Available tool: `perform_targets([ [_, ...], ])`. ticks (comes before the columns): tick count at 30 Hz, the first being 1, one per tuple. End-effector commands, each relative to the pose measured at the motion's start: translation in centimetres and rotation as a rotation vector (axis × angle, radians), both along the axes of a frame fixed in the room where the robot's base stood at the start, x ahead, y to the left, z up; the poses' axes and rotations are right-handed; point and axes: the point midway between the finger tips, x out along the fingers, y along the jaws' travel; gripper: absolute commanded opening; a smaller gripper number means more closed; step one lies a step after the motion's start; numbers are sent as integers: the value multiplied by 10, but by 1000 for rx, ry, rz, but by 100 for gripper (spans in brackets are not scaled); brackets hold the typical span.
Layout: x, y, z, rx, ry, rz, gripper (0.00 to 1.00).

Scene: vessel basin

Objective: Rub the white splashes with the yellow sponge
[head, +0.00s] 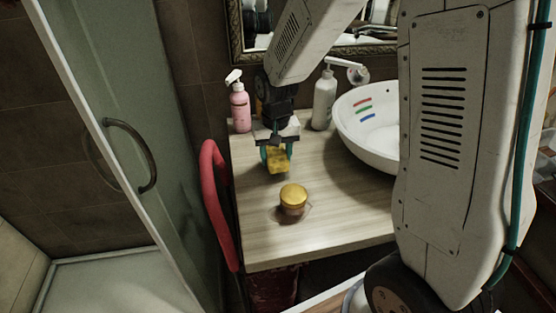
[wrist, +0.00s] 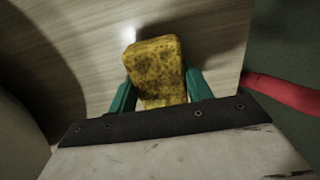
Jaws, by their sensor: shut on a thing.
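The yellow sponge (head: 278,163) is held between the fingers of my gripper (head: 276,152), over the back left part of the wooden counter. The wrist view shows the speckled sponge (wrist: 155,66) between the two green fingers, standing out past their tips. I cannot tell whether it touches the counter. The white basin (head: 376,150) stands at the right of the counter, partly hidden by my arm. Green, red and blue strokes show on its inner wall. I cannot make out white splashes for certain; a pale bright spot shows on the wood in the wrist view.
A jar with a yellow lid (head: 293,197) stands in front of the sponge. A pink pump bottle (head: 239,106) and a white pump bottle (head: 323,99) stand at the back. A red curved rail (head: 212,190) runs along the left edge, beside a glass shower door (head: 130,150).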

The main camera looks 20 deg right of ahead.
Motion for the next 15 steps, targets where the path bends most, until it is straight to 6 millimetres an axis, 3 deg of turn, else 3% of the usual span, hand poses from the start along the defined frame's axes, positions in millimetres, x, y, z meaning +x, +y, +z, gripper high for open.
perform_targets([
  [15, 0, -1, 46, 0, 0, -1, 25],
])
